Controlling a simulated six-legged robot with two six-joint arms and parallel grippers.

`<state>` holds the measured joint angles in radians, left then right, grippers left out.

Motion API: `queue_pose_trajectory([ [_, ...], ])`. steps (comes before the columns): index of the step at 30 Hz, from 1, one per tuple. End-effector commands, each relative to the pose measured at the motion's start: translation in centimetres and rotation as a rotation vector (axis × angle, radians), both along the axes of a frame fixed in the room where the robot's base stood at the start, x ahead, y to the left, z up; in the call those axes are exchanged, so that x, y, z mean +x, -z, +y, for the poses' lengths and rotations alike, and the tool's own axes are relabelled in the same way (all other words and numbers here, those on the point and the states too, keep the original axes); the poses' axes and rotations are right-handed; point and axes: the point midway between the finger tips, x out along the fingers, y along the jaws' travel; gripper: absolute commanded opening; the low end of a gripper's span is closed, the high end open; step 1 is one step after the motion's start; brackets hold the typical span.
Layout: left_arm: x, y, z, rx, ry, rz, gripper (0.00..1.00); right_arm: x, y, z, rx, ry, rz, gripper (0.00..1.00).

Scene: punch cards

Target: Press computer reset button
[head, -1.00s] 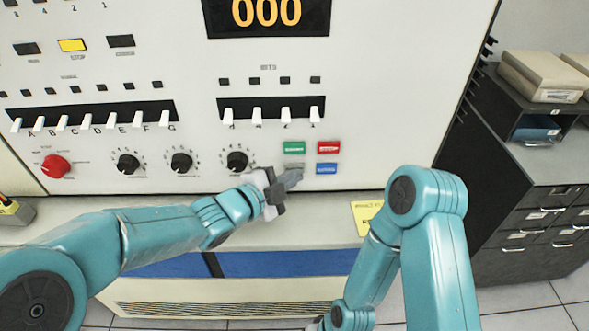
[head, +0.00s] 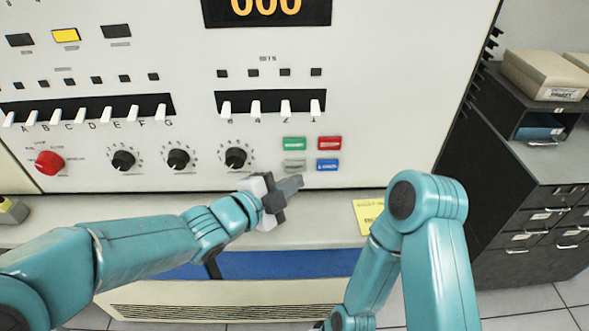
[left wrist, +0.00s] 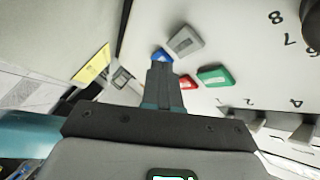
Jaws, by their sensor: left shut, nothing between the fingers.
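The computer panel (head: 380,100) carries a block of coloured buttons: green (head: 294,144), red (head: 329,143), grey (head: 294,166) and blue (head: 328,165). Their labels are too small to read, so I cannot tell which is reset. My left gripper (head: 299,184) is shut and empty, just below the grey button in the head view and seemingly apart from it. In the left wrist view its shut fingers (left wrist: 160,66) partly cover the blue button (left wrist: 160,56) and red button (left wrist: 187,82); the grey button (left wrist: 185,41) and green button (left wrist: 214,77) show clearly. My right gripper is out of view.
A red knob (head: 49,163), black dials (head: 178,159) and white switches (head: 285,108) lie left of and above the buttons. A yellow note (head: 368,214) lies on the ledge below the panel. Dark cabinets (head: 530,215) stand at the right.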

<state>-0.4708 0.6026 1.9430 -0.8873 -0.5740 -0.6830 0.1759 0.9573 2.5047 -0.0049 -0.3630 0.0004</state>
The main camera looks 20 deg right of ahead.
Motion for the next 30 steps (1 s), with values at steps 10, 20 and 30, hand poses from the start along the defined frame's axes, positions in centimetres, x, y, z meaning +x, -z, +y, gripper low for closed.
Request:
queue_pose_trajectory([
  [10, -3.3, 0.3, 0.9, 0.000, 0.001, -0.002, 0.00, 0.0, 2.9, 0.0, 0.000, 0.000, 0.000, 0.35],
  [20, -3.7, 0.1, 1.1, 0.001, 0.001, 0.000, 0.00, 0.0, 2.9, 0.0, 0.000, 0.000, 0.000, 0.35],
  [30, -3.7, 0.1, 1.1, 0.001, 0.001, 0.000, 0.00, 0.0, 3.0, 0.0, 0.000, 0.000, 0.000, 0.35],
])
